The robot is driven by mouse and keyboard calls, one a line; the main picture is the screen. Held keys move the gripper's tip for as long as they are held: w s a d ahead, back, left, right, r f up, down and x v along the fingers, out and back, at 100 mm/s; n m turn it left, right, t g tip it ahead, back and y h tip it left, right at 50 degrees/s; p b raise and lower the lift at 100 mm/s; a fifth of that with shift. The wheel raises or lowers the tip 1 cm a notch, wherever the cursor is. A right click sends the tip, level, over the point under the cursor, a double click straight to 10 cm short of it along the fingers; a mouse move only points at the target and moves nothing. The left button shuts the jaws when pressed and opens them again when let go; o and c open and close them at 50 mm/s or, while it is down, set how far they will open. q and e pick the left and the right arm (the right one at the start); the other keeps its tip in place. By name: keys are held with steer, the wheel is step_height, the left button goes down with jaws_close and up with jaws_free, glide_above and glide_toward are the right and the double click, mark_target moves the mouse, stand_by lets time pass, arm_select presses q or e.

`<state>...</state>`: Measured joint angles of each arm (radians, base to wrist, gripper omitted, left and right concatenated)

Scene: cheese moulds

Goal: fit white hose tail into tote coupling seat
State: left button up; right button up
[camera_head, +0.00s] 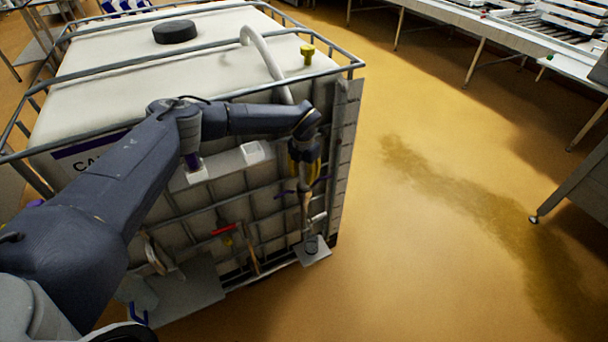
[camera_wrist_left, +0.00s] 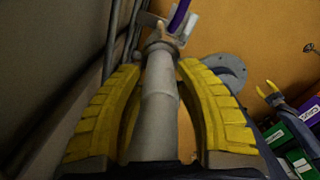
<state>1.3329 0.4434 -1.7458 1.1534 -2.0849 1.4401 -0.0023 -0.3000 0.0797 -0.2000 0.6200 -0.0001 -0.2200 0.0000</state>
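The white hose (camera_head: 262,52) arches over the tote's (camera_head: 110,75) top edge and drops behind my left arm. My left gripper (camera_head: 305,178) points down at the tote's front right corner. In the left wrist view its yellow fingers (camera_wrist_left: 158,68) flank the pale hose tail (camera_wrist_left: 158,105), with their tips close against it. A grey fitting (camera_wrist_left: 160,42) with a purple lever (camera_wrist_left: 180,15) shows at the tail's far end. I cannot tell whether the tail is seated there. My right gripper (camera_wrist_left: 267,88) shows small in the left wrist view, its yellow fingers apart and empty.
A grey plate with a dark round piece (camera_head: 313,246) lies low at the tote's corner. A red handle (camera_head: 224,229) is on the cage front. A yellow fitting (camera_head: 307,53) and a black lid (camera_head: 175,31) top the tote.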

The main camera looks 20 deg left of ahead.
arm_select(q)
steer(key=shift+o, duration=1)
step_height(320, 180, up, 12)
steer(key=shift+s, duration=0.15)
